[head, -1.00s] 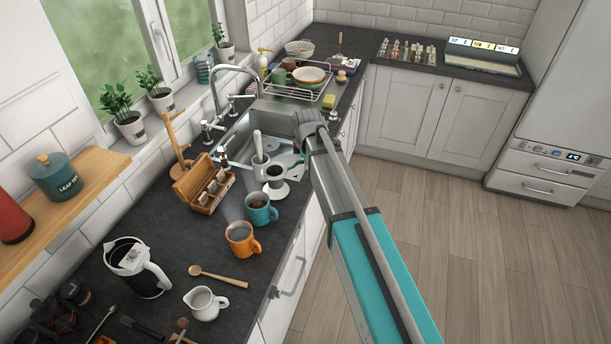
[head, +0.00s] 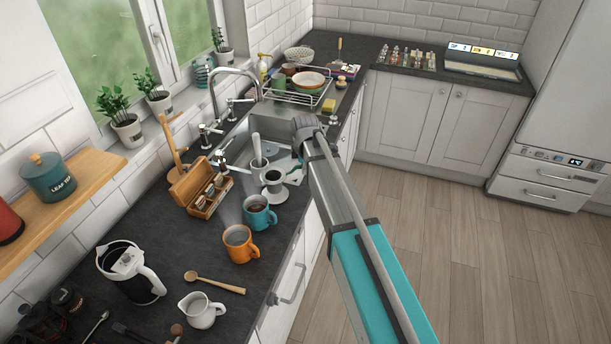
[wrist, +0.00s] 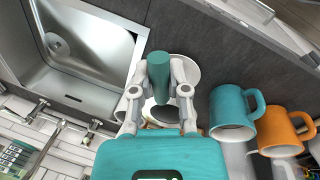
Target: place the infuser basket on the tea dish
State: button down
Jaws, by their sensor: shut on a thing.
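My gripper (wrist: 158,78) is shut on a teal cylinder, which I take to be the infuser basket (wrist: 158,60), in the wrist view. It is held over a white dish, which I take to be the tea dish (wrist: 186,70). The gripper and basket cover part of the dish and its dark middle. I cannot tell the gap between basket and dish. In the head view the white dish (head: 273,195) stands on the worktop beside the sink, with a dark-mouthed white part on it.
A teal mug (head: 259,213) and an orange mug (head: 238,245) stand close to the dish. A wooden tea box (head: 200,188) is to its left. A grey pestle-like piece (head: 257,150) stands upright behind it. The sink (head: 275,135) and tap lie beyond.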

jog(key=shift+f+b, duration=1.2)
jog(key=shift+f, duration=0.3)
jog(key=c, duration=0.6)
grip_release()
jog(key=shift+r, duration=0.1)
jog(key=r+p, duration=0.4)
jog(key=s+r+p, duration=0.1)
jog(key=r+p, duration=0.2)
jog(key=p, duration=0.1)
jog(key=s+r+p, duration=0.1)
jog(key=r+p, duration=0.3)
jog(key=shift+s+d+r, duration=0.1)
jog(key=shift+s+r, duration=0.1)
jog(key=shift+r, duration=0.15)
jog(key=shift+s, duration=0.1)
